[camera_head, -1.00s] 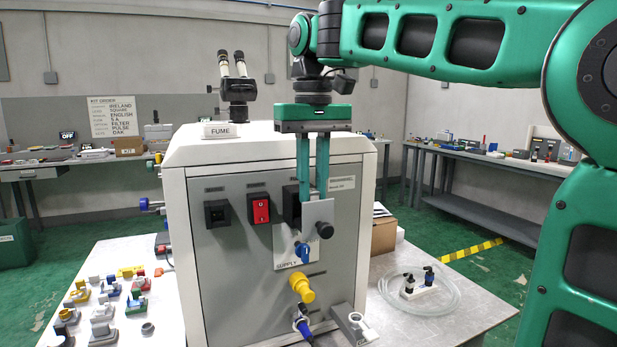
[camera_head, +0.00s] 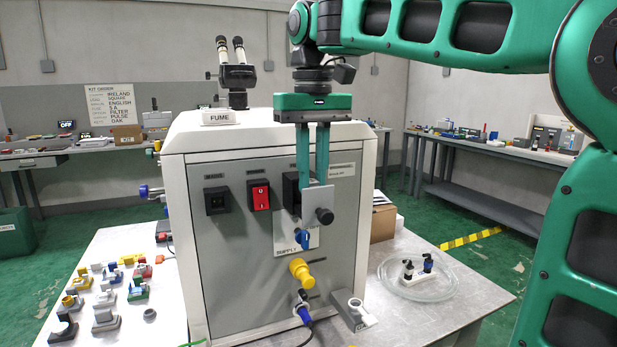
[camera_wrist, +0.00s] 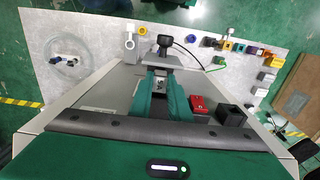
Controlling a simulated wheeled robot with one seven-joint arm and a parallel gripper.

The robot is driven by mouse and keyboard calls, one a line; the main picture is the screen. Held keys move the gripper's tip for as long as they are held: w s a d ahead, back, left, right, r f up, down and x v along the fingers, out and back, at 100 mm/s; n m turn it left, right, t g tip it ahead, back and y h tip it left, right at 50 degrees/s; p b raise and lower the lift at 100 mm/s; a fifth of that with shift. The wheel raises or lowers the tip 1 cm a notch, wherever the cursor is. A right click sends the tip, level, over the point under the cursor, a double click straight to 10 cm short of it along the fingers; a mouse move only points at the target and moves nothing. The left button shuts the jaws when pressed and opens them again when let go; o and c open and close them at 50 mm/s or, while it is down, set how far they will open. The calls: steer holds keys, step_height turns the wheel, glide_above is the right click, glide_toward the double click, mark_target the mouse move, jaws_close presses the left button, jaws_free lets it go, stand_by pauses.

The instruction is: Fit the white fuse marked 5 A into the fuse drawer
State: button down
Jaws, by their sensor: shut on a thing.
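The fuse drawer (camera_head: 312,203) stands out from the machine's front panel, a grey front plate with a black knob; in the wrist view its plate (camera_wrist: 160,63) lies just beyond my fingertips. My gripper (camera_head: 313,182) points straight down behind that plate, its two green fingers close to the panel. In the wrist view my gripper (camera_wrist: 158,86) has a small pale piece (camera_wrist: 158,81) between its fingertips, apparently the white fuse, at the drawer's inside. Its marking is not legible, and I cannot tell how deep it sits. In the head view the plate hides the fingertips and fuse.
The panel carries a black switch (camera_head: 217,200), a red switch (camera_head: 259,196), a blue knob (camera_head: 303,238) and a yellow connector (camera_head: 302,271). A grey holder (camera_head: 354,311) stands at the lower right. Several loose parts lie on the table at left; a coiled tube (camera_head: 392,285) lies at right.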

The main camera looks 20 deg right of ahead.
steer(key=shift+f, duration=0.8)
stand_by(0.6)
steer(key=c, duration=1.6)
jaws_free()
steer(key=shift+r, duration=1.75)
